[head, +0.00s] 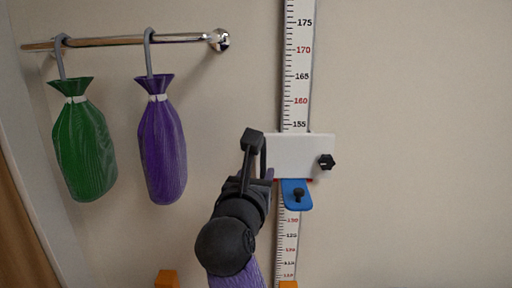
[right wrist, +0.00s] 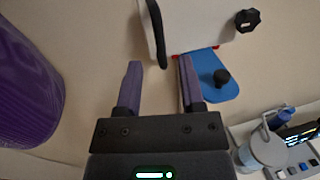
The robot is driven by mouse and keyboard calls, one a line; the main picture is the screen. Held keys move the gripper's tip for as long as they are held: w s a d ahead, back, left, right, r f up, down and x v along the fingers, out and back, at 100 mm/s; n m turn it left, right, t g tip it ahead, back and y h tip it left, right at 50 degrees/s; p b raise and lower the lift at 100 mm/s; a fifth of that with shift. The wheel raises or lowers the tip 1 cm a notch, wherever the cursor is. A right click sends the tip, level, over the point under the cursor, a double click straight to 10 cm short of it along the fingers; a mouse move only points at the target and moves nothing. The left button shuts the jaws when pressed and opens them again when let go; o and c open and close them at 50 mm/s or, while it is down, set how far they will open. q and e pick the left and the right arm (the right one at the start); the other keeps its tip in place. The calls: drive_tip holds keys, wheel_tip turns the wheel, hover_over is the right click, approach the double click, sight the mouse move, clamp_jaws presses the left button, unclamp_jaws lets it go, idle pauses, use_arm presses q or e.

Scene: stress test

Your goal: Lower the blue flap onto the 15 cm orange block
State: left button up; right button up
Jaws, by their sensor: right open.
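The blue flap (head: 303,203) with a dark knob hangs from the lower edge of a white slider (head: 300,155) on the wall ruler. In the right wrist view the flap (right wrist: 213,66) joins the slider at red hinge marks. My right gripper (head: 254,178) is open and empty, just left of the flap. In the right wrist view its right finger overlaps the flap's left edge; contact cannot be told. Two orange pieces, one at left (head: 167,279) and one below the ruler (head: 289,285), are cut off by the bottom edge, so their height is hidden. My left gripper is not in view.
A black handle (right wrist: 156,32) is at the slider's left edge; a black knob (head: 326,162) is at its right. Green (head: 83,150) and purple (head: 162,150) bags hang from a rail. A grey device (right wrist: 268,150) stands lower right. The wall at right is bare.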

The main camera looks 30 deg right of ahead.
sight(263, 161)
drive_tip(key=p+x, duration=0.1)
drive_tip(key=x, duration=0.5)
drive_tip(key=shift+w+d+p, duration=0.2)
drive_tip(key=shift+w+p, duration=0.1)
drive_tip(key=shift+w, duration=0.05)
drive_tip(key=shift+d, duration=0.2)
drive_tip(key=shift+w+f, duration=0.1)
clamp_jaws()
idle(0.6)
